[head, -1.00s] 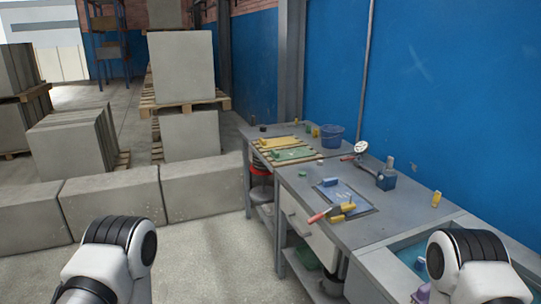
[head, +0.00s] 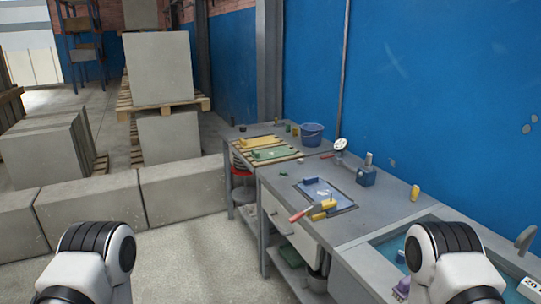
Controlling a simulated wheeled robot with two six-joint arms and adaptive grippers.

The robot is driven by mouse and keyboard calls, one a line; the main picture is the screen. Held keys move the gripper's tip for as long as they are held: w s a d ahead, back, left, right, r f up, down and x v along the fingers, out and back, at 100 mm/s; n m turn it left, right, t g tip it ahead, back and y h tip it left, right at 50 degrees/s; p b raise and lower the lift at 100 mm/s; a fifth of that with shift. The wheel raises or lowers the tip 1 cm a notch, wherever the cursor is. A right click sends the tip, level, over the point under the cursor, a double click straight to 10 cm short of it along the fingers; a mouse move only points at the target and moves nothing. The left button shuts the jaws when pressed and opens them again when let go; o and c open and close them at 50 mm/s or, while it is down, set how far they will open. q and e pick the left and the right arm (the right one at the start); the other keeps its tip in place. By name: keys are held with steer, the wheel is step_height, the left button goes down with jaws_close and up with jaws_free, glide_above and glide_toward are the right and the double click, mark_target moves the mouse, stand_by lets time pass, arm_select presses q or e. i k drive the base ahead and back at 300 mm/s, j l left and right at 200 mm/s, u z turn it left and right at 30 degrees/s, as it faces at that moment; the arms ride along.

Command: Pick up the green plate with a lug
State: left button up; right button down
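A flat green plate (head: 277,153) lies on the far part of the grey workbench, beside a yellow plate (head: 257,142). A small raised piece shows on the green plate, but it is too small to make out clearly. Both of my arms show at the bottom of the head view, the left one at the lower left and the right one at the lower right. Only arm links are visible. Neither gripper is in the picture, and both arms are well short of the green plate.
A blue bucket (head: 312,133) stands behind the plates. A blue mat (head: 326,194) with a red-handled tool (head: 299,214) and yellow block lies nearer on the bench. A blue-lined basin (head: 392,247) is at the right. Concrete blocks (head: 90,208) line the left; the floor between is clear.

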mark_target(272, 151)
steer(key=i+j+u, duration=0.3)
steer(key=i, duration=0.25)
steer(key=i+j+u, duration=0.35)
steer(key=i, duration=0.2)
steer(key=i+u, duration=0.3)
steer(key=i, duration=0.25)
steer(key=i+z, duration=0.3)
steer(key=i+j+z, duration=0.3)
steer(key=i, duration=0.15)
steer(key=i+j+z, duration=0.1)
steer(key=i+z, duration=0.15)
steer(key=i, duration=0.1)
